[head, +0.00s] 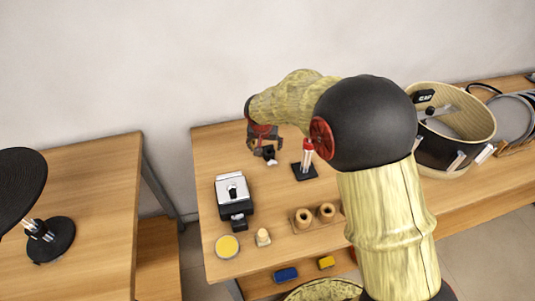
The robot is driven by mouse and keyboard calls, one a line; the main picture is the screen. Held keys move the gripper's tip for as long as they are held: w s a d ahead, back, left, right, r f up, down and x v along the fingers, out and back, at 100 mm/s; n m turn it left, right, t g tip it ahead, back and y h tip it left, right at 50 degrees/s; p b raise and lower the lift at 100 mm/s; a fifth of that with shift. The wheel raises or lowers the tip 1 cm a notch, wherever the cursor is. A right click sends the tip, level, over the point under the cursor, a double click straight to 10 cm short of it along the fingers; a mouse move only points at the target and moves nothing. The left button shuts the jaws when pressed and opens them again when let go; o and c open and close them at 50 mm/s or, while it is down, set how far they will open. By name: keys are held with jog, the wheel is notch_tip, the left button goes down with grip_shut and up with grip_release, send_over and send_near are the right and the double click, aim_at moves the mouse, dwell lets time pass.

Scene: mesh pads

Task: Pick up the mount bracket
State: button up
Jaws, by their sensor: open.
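My gripper (264,147) is open and points down over the back left part of the wooden table. A small black object with a pale part (270,154) is right at the fingertips. It may be the mount bracket, but it is too small to be sure. I cannot tell whether the fingers touch it or stand around it. My arm hides part of the table to the right.
A black stand with red and white uprights (305,171) is close to the right. A silver-black device (234,192), yellow disc (227,246), small pale peg (263,237) and wooden ring holder (303,218) stand in front. A large round bin (470,119) is at right.

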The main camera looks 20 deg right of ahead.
aim_at(268, 150)
jog(key=b+x, duration=0.1)
jog(key=x, duration=0.1)
jog(key=b+x, duration=0.1)
jog(key=x, duration=0.2)
jog(key=shift+d+f, duration=0.2)
jog(key=shift+d, duration=0.05)
jog(key=c, duration=0.3)
jog(key=c, duration=1)
